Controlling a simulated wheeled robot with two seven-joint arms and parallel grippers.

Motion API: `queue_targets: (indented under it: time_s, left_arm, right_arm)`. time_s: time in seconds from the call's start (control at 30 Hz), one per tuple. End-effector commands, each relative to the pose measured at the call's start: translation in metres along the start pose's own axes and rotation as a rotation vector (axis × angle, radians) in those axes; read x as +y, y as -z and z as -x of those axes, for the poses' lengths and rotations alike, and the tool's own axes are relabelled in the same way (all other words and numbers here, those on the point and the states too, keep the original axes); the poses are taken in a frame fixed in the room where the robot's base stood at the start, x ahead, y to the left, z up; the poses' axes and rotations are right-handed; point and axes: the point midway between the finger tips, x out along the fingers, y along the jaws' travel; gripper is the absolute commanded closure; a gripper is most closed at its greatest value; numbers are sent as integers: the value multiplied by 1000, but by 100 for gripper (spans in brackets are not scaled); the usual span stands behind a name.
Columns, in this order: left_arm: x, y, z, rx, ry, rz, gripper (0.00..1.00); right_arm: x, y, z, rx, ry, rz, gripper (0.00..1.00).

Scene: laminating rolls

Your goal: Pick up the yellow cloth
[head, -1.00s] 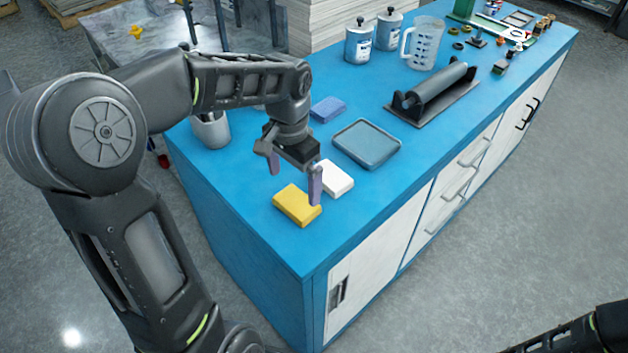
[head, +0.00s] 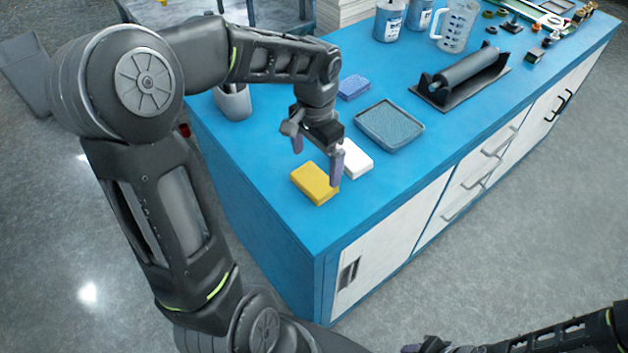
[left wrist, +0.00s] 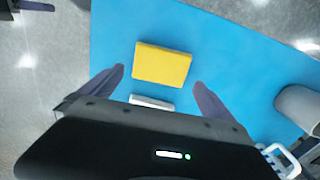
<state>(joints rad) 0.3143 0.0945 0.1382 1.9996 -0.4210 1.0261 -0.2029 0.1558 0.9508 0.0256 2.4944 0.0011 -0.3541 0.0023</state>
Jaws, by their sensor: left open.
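The yellow cloth (head: 314,184) is a folded block lying flat on the blue tabletop near its front left corner. It also shows in the left wrist view (left wrist: 162,65), ahead of and between the two fingers. My left gripper (head: 317,161) is open and empty, its fingers pointing down above the table by the yellow cloth and the white cloth (head: 356,160). One fingertip overlaps the cloth's right edge in the head view; I cannot tell whether it touches. My right gripper (head: 425,347) shows only partly at the bottom edge of the head view, and its jaws cannot be made out.
A blue cloth (head: 353,88), a grey tray (head: 391,110), a grey cup (head: 234,103) and a black roller on a stand (head: 466,75) are on the table. A measuring jug (head: 457,27) and cans stand behind. Bare tabletop lies in front of the yellow cloth.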

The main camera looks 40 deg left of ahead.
Motion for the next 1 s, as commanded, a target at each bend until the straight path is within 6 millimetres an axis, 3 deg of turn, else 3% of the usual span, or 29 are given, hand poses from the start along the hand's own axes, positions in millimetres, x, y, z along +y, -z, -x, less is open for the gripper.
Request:
queue_targets:
  time_s: [0.17, 0.5, 1.0]
  left_arm:
    - [0, -2, -7, -2, 0, 0, 0]
    - [-1, -5, -50, -2, -1, -1, 0]
    - [-1, -4, -52, 1, 1, 0, 0]
  right_arm:
    - [-1, 0, 3, -1, 0, 0, 64]
    - [-3, -1, 10, -3, -3, -2, 64]
    - [-3, -1, 9, -3, -3, -2, 64]
